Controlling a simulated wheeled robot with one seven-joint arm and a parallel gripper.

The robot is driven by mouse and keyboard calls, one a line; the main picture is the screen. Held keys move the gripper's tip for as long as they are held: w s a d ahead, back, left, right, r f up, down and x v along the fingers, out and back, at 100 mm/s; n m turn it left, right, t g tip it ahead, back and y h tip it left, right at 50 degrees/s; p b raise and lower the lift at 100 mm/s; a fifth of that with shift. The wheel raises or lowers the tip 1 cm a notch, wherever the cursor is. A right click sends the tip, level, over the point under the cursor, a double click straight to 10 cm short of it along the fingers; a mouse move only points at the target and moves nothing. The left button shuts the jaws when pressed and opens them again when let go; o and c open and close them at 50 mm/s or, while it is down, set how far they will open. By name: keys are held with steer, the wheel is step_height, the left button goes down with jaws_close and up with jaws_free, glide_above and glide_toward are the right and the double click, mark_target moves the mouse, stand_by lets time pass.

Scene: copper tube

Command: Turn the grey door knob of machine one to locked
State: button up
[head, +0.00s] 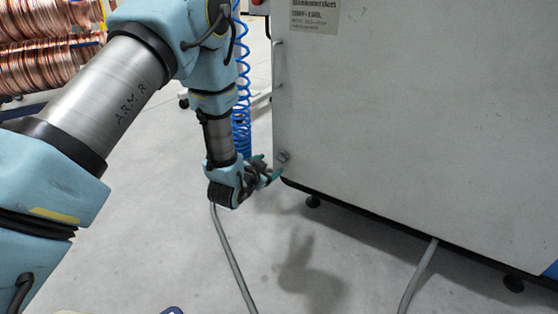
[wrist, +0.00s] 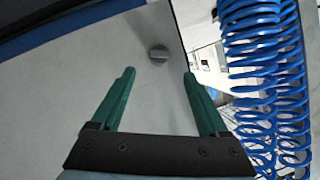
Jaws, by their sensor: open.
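The grey door knob (head: 283,156) sits low near the left edge of the white machine (head: 400,120) in the head view. In the wrist view the knob (wrist: 158,54) is a small round grey piece with a ridge across it, on the pale panel. My gripper (head: 272,175) is close to the knob, just left of and below it in the head view. In the wrist view its two green fingers (wrist: 158,75) are spread wide with nothing between them. The knob shows beyond the fingertips, between their lines, and looks apart from them. Any lock marking is too small to read.
A blue coiled hose (head: 242,90) hangs just behind my gripper; it fills the right side of the wrist view (wrist: 265,70). Copper tube coils (head: 45,50) stand at the far left.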

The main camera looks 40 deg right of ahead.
mark_target(280, 159)
steer(key=b+x, duration=0.2)
steer(key=x, duration=0.6)
steer(key=shift+d+f, duration=0.1)
steer(key=shift+d, duration=0.2)
steer(key=shift+c, duration=0.3)
steer(key=shift+w, duration=0.1)
jaws_close()
